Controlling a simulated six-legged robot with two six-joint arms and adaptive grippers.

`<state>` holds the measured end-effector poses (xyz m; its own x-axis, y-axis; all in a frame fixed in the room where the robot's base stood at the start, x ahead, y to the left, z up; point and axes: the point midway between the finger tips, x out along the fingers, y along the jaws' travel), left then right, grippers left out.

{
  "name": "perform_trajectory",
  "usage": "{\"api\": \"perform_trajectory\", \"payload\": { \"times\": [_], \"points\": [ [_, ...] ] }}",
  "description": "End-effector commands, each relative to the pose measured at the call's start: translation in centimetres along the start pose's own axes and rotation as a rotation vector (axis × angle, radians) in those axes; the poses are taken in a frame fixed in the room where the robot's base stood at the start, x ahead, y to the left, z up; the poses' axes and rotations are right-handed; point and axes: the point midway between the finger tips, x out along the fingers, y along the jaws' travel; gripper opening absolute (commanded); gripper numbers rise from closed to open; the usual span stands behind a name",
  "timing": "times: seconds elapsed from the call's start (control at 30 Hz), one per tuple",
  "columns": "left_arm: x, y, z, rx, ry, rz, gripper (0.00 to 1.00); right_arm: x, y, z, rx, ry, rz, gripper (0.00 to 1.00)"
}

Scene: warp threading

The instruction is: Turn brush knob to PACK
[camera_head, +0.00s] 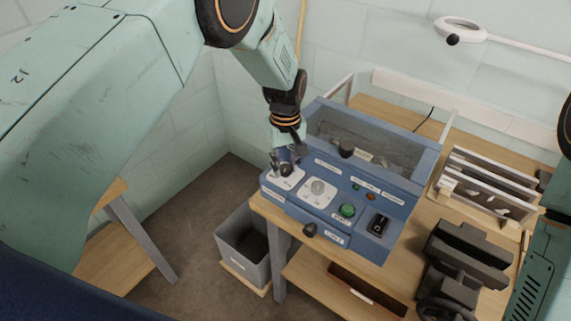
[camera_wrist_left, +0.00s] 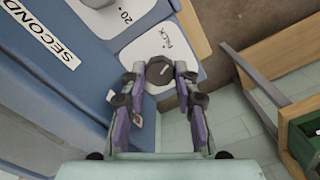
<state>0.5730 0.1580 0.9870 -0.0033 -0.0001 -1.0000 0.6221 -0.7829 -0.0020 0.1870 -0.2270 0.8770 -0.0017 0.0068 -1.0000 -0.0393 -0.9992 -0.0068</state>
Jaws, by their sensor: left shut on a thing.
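The blue machine panel (camera_head: 330,232) has two white dial plates on its sloping front. The brush knob (camera_wrist_left: 158,73) is dark and round, on the left plate, which carries the word PACK in the left wrist view. In the head view this knob (camera_head: 286,171) is partly hidden by my left gripper (camera_head: 284,162). In the left wrist view the fingers of my left gripper (camera_wrist_left: 158,80) are closed around the knob's sides. Its pointer mark cannot be made out. My right gripper is not in view.
A second grey knob (camera_head: 317,187), a green button (camera_head: 347,210) and a black switch (camera_head: 378,224) are on the panel. A dark knob (camera_head: 310,230) sticks out from the front edge. A grey bin (camera_head: 243,240) stands below. Black equipment (camera_head: 467,255) occupies the right bench.

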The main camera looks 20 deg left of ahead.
Motion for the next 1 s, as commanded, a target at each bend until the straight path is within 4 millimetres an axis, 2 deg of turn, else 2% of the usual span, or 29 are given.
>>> {"api": "perform_trajectory", "payload": {
  "times": [0.4, 1.0],
  "points": [
    [-0.31, 0.23, -0.21, -0.279, 0.006, 0.006, 0.0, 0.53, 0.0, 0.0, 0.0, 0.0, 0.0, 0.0],
    [-0.39, 0.29, -0.23, -0.372, 0.006, 0.008, 0.0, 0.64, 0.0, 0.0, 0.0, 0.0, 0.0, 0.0]
  ]
}}
